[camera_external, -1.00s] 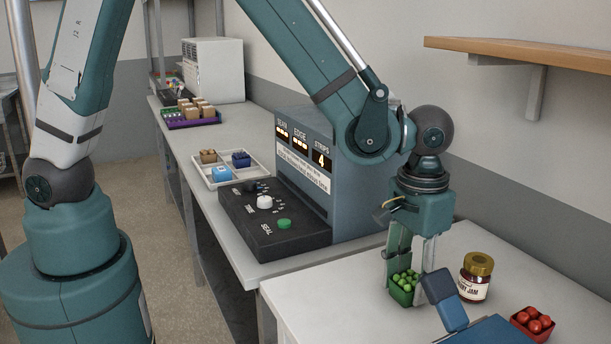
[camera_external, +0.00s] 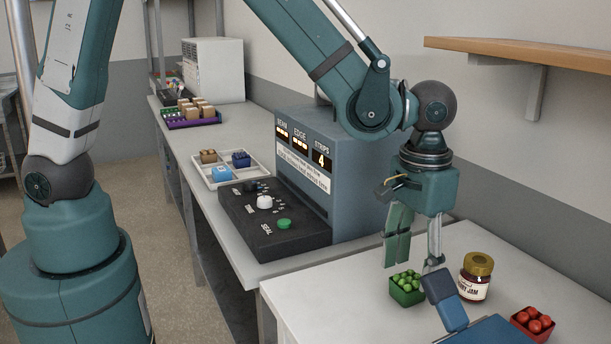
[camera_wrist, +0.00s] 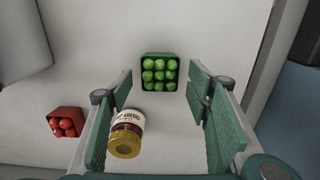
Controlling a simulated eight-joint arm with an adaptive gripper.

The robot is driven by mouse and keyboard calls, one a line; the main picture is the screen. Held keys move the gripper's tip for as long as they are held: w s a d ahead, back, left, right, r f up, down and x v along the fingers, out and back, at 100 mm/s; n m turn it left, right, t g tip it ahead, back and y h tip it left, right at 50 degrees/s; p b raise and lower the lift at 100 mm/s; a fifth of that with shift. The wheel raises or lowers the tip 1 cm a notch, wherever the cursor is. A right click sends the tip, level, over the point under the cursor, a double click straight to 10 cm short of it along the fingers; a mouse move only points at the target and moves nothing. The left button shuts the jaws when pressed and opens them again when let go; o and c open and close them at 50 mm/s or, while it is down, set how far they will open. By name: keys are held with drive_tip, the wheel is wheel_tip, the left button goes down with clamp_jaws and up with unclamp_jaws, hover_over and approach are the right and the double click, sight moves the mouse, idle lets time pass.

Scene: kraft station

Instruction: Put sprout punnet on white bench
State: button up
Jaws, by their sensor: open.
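The sprout punnet (camera_external: 407,288), a dark green box of round green sprouts, stands upright on the white bench (camera_external: 350,285). It also shows in the wrist view (camera_wrist: 160,73), near the top middle, ahead of the gap between my fingers. My gripper (camera_external: 416,258) is open and empty above the punnet, apart from it. In the wrist view its green fingers (camera_wrist: 160,110) are spread wide on either side.
A jam jar (camera_external: 477,277) with a gold lid stands just right of the punnet. A red tomato punnet (camera_external: 532,324) and a blue object (camera_external: 446,301) are nearby. The grey sealing machine (camera_external: 330,175) stands behind on the left. A shelf (camera_external: 530,52) is above right.

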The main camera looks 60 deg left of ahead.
sight(407, 276)
wheel_tip(407, 276, up, 8)
drive_tip(key=shift+r, duration=0.2)
idle(0.4)
idle(0.4)
drive_tip(key=s+a+r+t+h, duration=0.1)
drive_tip(key=s+a+r+t, duration=0.15)
drive_tip(key=a+r, duration=0.55)
drive_tip(key=s+a+r+t, duration=0.1)
drive_tip(key=s+a+r, duration=0.3)
drive_tip(key=a, duration=0.8)
drive_tip(key=s+a+r+t+y, duration=0.1)
drive_tip(key=s+a+t, duration=0.2)
drive_tip(key=s+a, duration=0.8)
drive_tip(key=a, duration=0.4)
drive_tip(key=shift+s+r+t, duration=0.3)
drive_tip(key=shift+s+t, duration=0.05)
